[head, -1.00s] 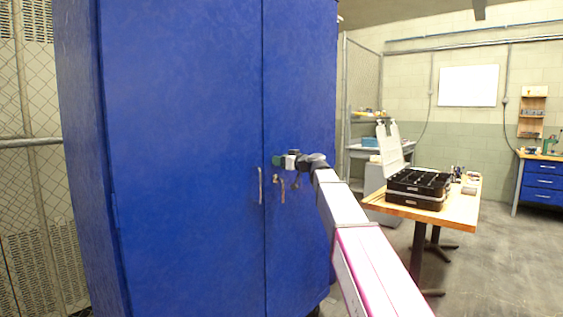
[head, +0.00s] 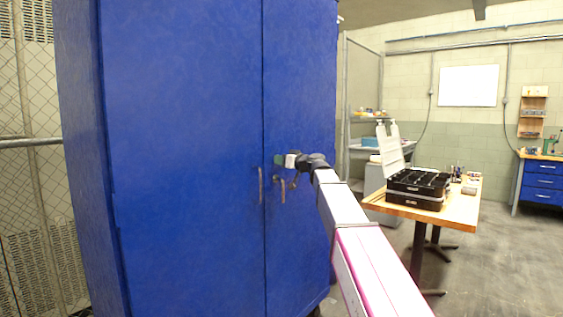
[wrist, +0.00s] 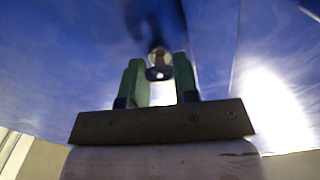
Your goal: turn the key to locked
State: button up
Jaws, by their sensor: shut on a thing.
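The blue cabinet (head: 190,130) with two tall doors fills the left and middle of the head view. My gripper (head: 280,160) is at the right door, beside the door seam. In the wrist view its green fingers (wrist: 159,74) are shut on the key (wrist: 158,73), a small pale metal piece with a hole. A round metal lock collar (wrist: 160,56) shows just beyond the key. The key is hidden by my gripper in the head view, and its angle is hard to tell.
A slim handle (head: 261,185) is left of the seam, and a small brownish handle-like piece (head: 283,190) hangs below my gripper. A wooden table (head: 455,212) with a black organizer case (head: 418,188) stands to the right.

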jog(key=m, duration=1.2)
jog(key=shift+m, duration=2.2)
jog(key=o, duration=0.9)
